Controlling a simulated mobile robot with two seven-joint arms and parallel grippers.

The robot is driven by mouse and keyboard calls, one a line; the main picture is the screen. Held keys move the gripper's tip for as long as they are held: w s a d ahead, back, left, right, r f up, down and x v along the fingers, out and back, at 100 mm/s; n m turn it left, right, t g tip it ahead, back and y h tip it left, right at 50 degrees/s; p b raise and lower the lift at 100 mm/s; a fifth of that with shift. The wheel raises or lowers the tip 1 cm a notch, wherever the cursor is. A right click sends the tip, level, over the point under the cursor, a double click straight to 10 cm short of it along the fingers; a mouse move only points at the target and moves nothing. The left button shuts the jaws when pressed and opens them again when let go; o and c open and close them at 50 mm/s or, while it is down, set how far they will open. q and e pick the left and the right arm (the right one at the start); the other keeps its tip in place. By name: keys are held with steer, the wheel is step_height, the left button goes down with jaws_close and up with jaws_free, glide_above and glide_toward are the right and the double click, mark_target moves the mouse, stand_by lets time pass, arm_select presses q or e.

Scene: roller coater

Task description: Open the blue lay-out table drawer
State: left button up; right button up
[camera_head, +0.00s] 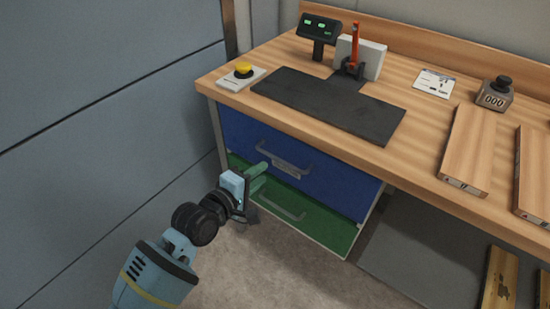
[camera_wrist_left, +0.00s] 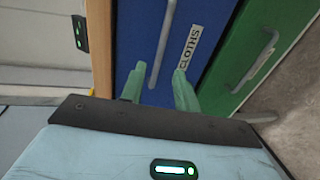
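The blue drawer (camera_head: 345,188) under the wooden table (camera_head: 260,100) looks shut, its front flush below the tabletop. Its grey bar handle (camera_head: 288,164) runs across the front above a label. In the left wrist view the blue front (camera_wrist_left: 128,30) bears the label "CLOTHS" (camera_wrist_left: 189,47), and the handle (camera_wrist_left: 162,42) shows between my fingertips. My left gripper (camera_head: 262,178) is open, with its green fingers close to the drawer front near the handle's left end. I cannot tell whether the fingers reach around the bar. My right gripper is not in view.
A green drawer (camera_head: 325,225) with its own handle sits below the blue one. A grey panel wall (camera_head: 110,130) stands close on the left. The tabletop holds a black mat (camera_head: 330,105), a yellow button (camera_head: 243,69) and wooden boards (camera_head: 468,150). The floor before the drawers is clear.

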mark_target(279, 161)
arm_select(q)
steer(key=b+x, duration=0.1)
steer(key=x, duration=0.6)
steer(key=shift+d, duration=0.1)
steer(key=shift+w+d, duration=0.15)
steer(key=shift+w, duration=0.1)
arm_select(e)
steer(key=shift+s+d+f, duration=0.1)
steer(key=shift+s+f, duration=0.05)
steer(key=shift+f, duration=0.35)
arm_select(q)
jaws_close()
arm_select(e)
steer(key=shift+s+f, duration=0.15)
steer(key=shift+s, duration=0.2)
